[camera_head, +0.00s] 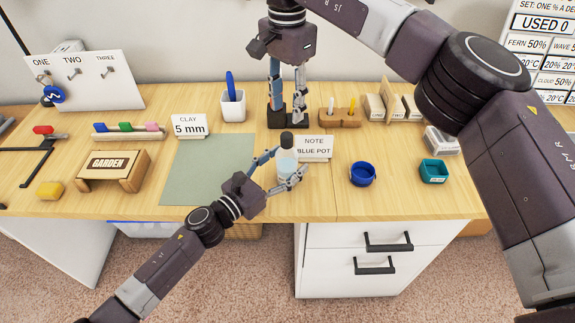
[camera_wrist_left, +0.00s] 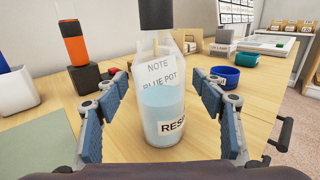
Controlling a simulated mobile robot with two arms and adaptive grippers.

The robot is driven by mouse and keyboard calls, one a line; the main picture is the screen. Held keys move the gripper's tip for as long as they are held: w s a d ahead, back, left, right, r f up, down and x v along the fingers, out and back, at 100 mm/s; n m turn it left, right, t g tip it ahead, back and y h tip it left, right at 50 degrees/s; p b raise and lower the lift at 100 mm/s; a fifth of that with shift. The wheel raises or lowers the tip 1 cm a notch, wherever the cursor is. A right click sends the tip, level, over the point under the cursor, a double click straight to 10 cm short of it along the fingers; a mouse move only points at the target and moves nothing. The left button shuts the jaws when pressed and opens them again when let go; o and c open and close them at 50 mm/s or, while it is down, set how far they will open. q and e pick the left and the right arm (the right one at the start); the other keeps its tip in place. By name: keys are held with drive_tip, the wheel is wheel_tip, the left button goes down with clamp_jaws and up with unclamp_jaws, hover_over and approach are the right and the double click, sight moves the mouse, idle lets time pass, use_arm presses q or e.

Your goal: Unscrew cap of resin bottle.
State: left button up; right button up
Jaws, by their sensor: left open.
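The resin bottle (camera_head: 287,163) stands upright on the table, clear with pale blue contents and a black cap (camera_head: 287,139). In the left wrist view the bottle (camera_wrist_left: 163,112) shows a partly visible label, and its cap (camera_wrist_left: 156,14) is cut off by the top edge. My left gripper (camera_head: 289,162) is open, with one finger on each side of the bottle; in the left wrist view gaps show between the fingers (camera_wrist_left: 160,84) and the bottle. My right gripper (camera_head: 287,108) points down with its fingers apart, above the cap in the picture. It is not in the left wrist view.
A note card (camera_head: 315,145) stands by the bottle. A black block (camera_wrist_left: 86,76) with an orange and black tool (camera_wrist_left: 72,42) stands behind left. A blue pot (camera_head: 362,174) and teal container (camera_head: 433,171) are to the right. A green mat (camera_head: 205,175) lies left, bare.

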use_arm(q)
drive_tip(key=shift+w+d, duration=0.25)
drive_tip(key=shift+w, duration=0.05)
clamp_jaws()
idle(0.5)
